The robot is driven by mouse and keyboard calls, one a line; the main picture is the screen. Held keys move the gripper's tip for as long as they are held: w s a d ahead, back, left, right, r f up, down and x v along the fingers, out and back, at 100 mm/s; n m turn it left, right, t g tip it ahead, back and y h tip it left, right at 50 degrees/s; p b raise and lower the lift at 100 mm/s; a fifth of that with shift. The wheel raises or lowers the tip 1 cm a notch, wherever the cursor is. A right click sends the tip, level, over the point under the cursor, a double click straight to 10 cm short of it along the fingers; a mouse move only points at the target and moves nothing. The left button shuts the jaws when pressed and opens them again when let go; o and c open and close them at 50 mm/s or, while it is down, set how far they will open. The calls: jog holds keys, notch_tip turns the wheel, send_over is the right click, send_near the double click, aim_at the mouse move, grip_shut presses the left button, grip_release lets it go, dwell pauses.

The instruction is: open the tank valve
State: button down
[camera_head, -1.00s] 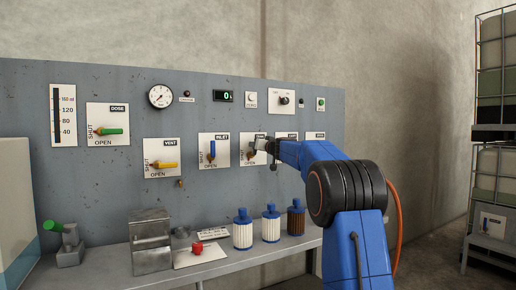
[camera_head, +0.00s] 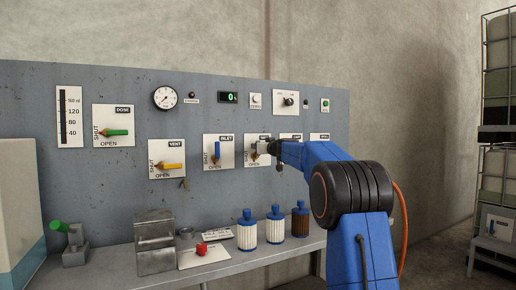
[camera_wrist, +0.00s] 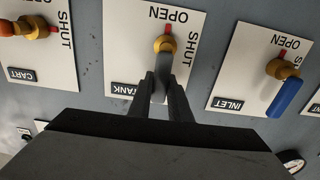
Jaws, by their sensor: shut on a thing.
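The tank valve sits on a white plate marked TANK, SHUT and OPEN (camera_wrist: 133,50). Its brass hub (camera_wrist: 164,44) carries a grey lever (camera_wrist: 159,92), and a red mark on the hub points to OPEN. The wrist view shows the panel upside down; the lever extends away from the OPEN word. My gripper (camera_wrist: 161,80) is shut on the lever, one finger on each side. In the head view my gripper (camera_head: 263,147) covers much of the tank plate (camera_head: 250,161), and the lever is mostly hidden there.
The inlet valve with blue lever (camera_head: 217,150) is just left of the tank plate; the cart valve (camera_wrist: 36,28) is on the other side. The vent valve (camera_head: 170,166) is farther left. Filters (camera_head: 273,226) stand on the bench below.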

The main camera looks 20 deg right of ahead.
jog(key=c, duration=1.6)
grip_release()
jog(key=shift+c, duration=0.2)
jog(key=s, duration=1.7)
jog(key=shift+s+d, duration=0.2)
jog(key=shift+d, duration=0.1)
jog(key=shift+a+f, duration=0.1)
